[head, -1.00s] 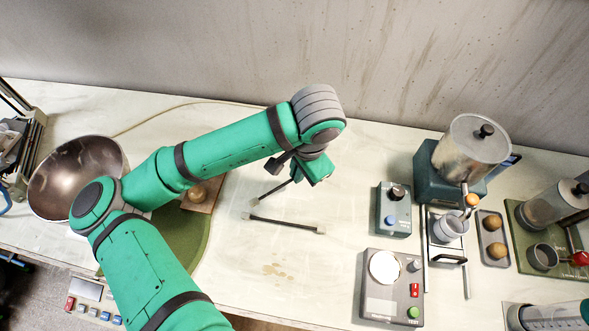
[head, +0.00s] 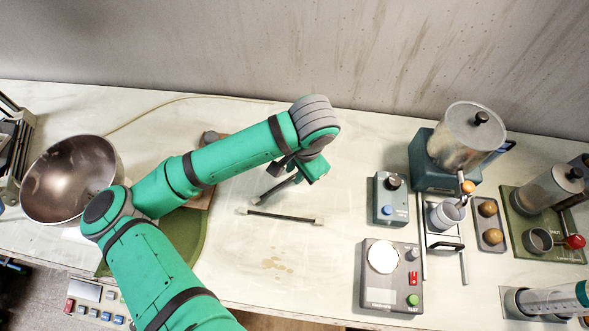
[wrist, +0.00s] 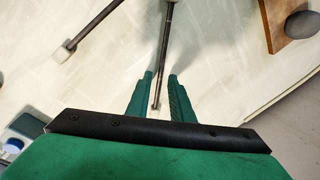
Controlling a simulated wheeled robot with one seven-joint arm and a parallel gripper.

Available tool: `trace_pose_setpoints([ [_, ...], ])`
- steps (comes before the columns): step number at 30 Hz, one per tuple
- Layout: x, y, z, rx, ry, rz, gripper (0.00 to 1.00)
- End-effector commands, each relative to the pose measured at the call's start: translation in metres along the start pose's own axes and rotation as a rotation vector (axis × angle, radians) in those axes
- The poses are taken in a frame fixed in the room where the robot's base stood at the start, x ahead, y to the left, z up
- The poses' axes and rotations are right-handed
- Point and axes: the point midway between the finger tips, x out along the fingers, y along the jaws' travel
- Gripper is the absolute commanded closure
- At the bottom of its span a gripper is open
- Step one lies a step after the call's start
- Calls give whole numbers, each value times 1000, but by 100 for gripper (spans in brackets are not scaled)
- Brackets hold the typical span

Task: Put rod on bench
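A thin dark rod (head: 284,216) with pale end caps lies on the pale bench (head: 300,260) in the head view. A rod with a pale end cap also shows at the upper left of the wrist view (wrist: 88,28). A second dark rod (wrist: 166,45) runs down the middle of the wrist view and passes between my fingers. My gripper (wrist: 161,78) has its two green fingers apart, with a narrow gap on each side of this rod. In the head view, my gripper (head: 306,176) is low over the bench, behind the lying rod. My wrist partly hides the second rod.
A metal bowl (head: 65,180) stands at the left, with a green mat (head: 190,235) and wooden board beside my arm. Control boxes (head: 390,198), a scale (head: 390,290) and a metal-drum machine (head: 465,140) stand right. The bench front centre is clear.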

Motion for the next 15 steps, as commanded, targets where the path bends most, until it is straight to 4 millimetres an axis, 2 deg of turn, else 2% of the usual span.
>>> trace_pose_setpoints([
  [10,-2,1,-1,3,1,3,76],
  [15,-20,-1,-1,1,2,0,76],
])
